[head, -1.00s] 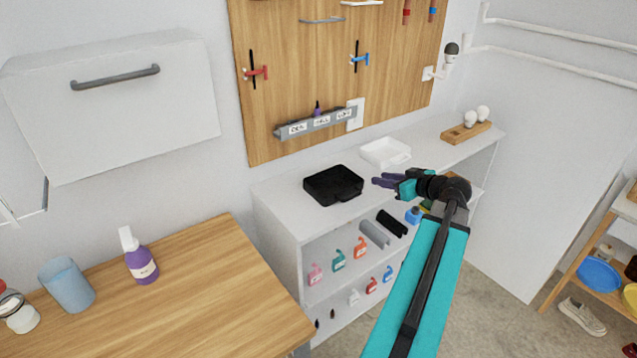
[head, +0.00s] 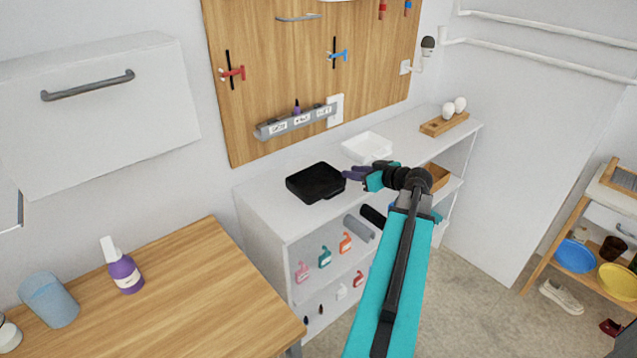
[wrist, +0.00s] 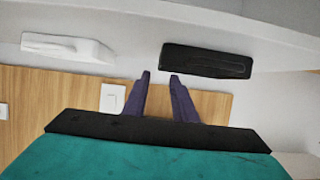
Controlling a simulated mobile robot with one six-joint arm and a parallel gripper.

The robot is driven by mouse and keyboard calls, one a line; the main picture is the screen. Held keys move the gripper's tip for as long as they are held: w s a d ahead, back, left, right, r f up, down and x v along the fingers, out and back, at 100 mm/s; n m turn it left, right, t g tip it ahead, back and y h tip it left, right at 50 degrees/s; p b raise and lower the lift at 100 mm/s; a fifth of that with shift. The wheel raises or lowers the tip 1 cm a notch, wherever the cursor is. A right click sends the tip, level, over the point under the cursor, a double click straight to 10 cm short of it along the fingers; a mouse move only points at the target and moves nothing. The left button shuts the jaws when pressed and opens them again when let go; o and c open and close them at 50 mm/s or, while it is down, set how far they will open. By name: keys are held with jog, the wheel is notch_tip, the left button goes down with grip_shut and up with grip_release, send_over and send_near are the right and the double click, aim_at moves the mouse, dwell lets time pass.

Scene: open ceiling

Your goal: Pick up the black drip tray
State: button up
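The black drip tray (head: 315,184) is a shallow rectangular tray lying on the white shelf unit's top, below the pegboard. It also shows in the wrist view (wrist: 207,62), seen nearly edge-on just beyond the fingers and mostly to their right. My gripper (head: 347,175) is at the tray's right end in the head view. Its two dark purple fingers (wrist: 160,76) are apart with nothing between them. I cannot tell whether a finger touches the tray's edge.
A white tray (head: 367,148) stands behind and right of the black one; it also shows in the wrist view (wrist: 66,47). A labelled grey rack (head: 297,122) juts from the pegboard (head: 270,60) above. A wooden holder (head: 444,123) sits farther right. Several bottles fill the shelves below.

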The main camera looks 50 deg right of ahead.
aim_at(336, 170)
jog(key=shift+p+x, duration=0.45)
jog(key=shift+x, duration=1.5)
jog(key=shift+w+f, duration=0.1)
jog(key=p+x, duration=0.2)
jog(key=shift+w+d, duration=0.15)
jog(key=shift+w, duration=0.15)
jog(key=shift+p+x, duration=0.65)
jog(key=shift+x, duration=0.5)
jog(key=shift+f, duration=0.15)
grip_shut()
